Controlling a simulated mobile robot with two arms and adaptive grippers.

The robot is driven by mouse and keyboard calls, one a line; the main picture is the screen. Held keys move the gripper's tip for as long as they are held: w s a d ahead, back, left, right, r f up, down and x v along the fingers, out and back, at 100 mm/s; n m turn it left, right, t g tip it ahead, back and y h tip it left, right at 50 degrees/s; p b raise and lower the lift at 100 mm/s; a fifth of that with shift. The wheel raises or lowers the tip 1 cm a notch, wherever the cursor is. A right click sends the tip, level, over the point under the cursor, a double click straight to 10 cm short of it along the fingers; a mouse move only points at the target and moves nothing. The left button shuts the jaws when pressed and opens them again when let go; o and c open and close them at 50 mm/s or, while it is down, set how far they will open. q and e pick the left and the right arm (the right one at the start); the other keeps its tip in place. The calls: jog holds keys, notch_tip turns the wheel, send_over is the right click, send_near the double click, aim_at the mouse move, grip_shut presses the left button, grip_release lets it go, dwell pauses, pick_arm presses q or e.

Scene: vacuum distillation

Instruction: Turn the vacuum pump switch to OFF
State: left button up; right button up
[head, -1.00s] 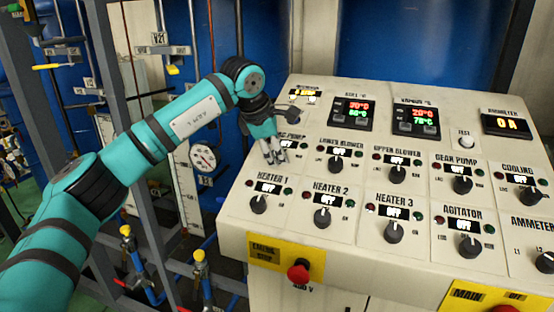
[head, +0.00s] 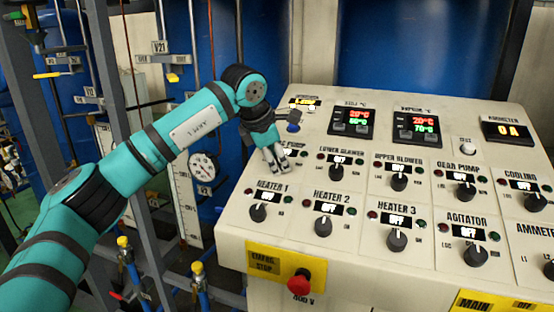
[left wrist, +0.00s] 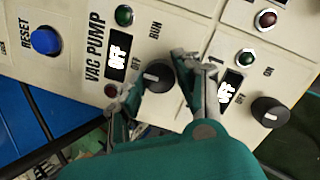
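The vacuum pump switch (left wrist: 157,75) is a round black knob on the sloped panel, below its VAC PUMP label in the left wrist view. Its display (left wrist: 118,53) reads OFF. My left gripper (head: 275,165) is at this switch and hides the knob in the head view. In the left wrist view the fingers of my left gripper (left wrist: 158,75) are apart, one on each side of the knob. I cannot tell whether they touch it. A green lamp (left wrist: 124,15) and a dark red lamp (left wrist: 111,90) flank the display. My right gripper is not in view.
The blue RESET button (left wrist: 46,41) is beside the pump switch. The HEATER 1 knob (head: 257,212) and LOWER BLOWER knob (head: 337,172) are close to my gripper. A red emergency stop (head: 299,282) is on the panel's front. Pipes and frames stand to the left.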

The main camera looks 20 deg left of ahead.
pick_arm(q)
jog(key=o, duration=0.4)
jog(key=shift+o, duration=0.2)
jog(key=v, duration=1.2)
jog(key=shift+a, duration=0.1)
